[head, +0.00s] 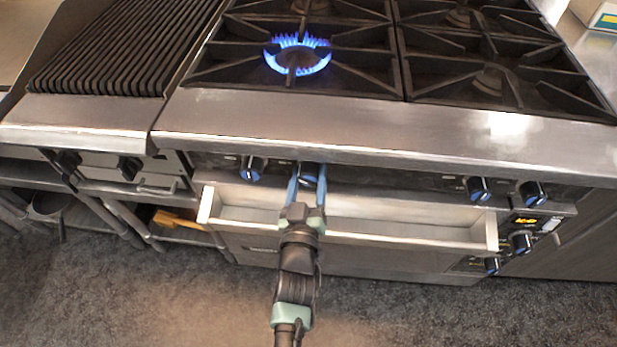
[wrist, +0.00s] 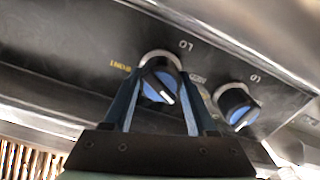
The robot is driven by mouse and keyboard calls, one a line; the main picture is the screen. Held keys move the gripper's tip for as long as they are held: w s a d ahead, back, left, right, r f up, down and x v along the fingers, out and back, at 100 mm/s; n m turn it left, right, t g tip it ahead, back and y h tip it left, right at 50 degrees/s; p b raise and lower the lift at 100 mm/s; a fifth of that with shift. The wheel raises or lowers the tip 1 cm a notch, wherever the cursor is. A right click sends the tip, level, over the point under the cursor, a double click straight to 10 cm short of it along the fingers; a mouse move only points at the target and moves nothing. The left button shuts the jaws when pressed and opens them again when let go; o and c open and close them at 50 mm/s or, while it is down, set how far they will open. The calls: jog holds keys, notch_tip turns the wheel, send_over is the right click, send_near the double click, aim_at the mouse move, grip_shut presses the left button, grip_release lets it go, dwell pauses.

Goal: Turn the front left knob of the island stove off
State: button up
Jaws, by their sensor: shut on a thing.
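The island stove (head: 340,130) has one lit burner (head: 297,57) with a blue flame at the front left of its grates. My gripper (head: 307,172) reaches up to the control panel, its two blue fingers on either side of a black and blue knob (head: 307,180). In the wrist view the same knob (wrist: 161,82) sits between the fingers (wrist: 160,100), and the gripper is shut on it. Its white pointer line slants toward the lower right of that view. A neighbouring knob (head: 251,169) is to the left in the head view and to the right in the wrist view (wrist: 237,106).
A pale, drawer-like front (head: 400,232) juts out below the panel, under my gripper. More knobs (head: 480,189) are at the right. A ribbed grill (head: 115,50) stands at the left. The floor in front (head: 180,300) is clear.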

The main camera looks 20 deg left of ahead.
jog(key=m+b, duration=0.1)
jog(key=m, duration=0.5)
jog(key=shift+m, duration=0.3)
jog(key=m+b, duration=0.1)
jog(key=m, duration=0.4)
jog(key=shift+m, duration=0.4)
jog(key=o, duration=1.4)
jog(key=shift+c, duration=0.2)
jog(key=b+v, duration=0.2)
jog(key=v, duration=1.1)
jog(key=shift+d, duration=0.1)
